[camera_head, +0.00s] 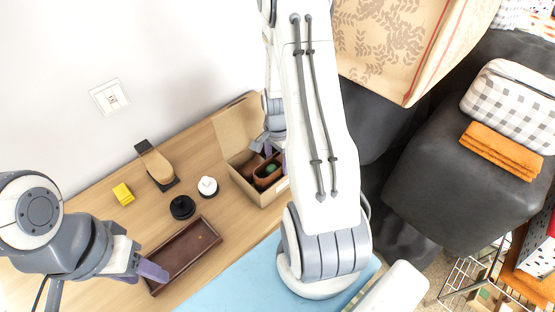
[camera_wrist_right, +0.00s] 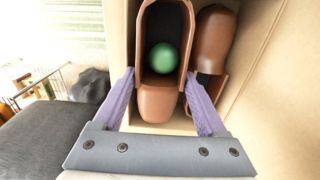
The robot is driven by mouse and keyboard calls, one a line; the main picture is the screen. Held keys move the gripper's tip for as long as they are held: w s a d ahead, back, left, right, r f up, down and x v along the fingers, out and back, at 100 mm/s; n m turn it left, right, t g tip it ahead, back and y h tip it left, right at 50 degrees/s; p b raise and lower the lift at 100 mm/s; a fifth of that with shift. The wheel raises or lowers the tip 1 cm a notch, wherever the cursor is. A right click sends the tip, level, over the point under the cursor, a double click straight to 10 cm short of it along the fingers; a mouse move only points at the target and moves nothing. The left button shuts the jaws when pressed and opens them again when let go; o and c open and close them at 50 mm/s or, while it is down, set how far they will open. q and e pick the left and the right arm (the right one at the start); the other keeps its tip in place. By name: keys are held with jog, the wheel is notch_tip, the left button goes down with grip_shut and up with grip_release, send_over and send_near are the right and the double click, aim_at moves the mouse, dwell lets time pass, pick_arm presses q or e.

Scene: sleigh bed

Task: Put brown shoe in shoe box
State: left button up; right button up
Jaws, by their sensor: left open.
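The open cardboard shoe box (camera_head: 273,196) stands at the right end of the wooden table. Two brown shoes lie inside it. One brown shoe (camera_wrist_right: 158,104) has a green ball (camera_wrist_right: 163,58) in its opening; the other brown shoe (camera_wrist_right: 214,42) lies beside it along the box wall. My right gripper (camera_wrist_right: 160,73) is at the box, its purple fingers spread on either side of the shoe with the ball. Whether the fingers touch that shoe is unclear. My left gripper (camera_head: 146,274) is open and empty at the near left end of the brown tray.
The empty brown tray (camera_head: 185,255) lies on the table. Behind it are a black round object (camera_head: 182,207), a small white-topped object (camera_head: 208,187), a brush (camera_head: 157,165) and a yellow block (camera_head: 123,194). A blue mat (camera_head: 235,290) lies in front. My right arm hides part of the box.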

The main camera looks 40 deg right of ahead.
jog(key=shift+o, duration=1.1)
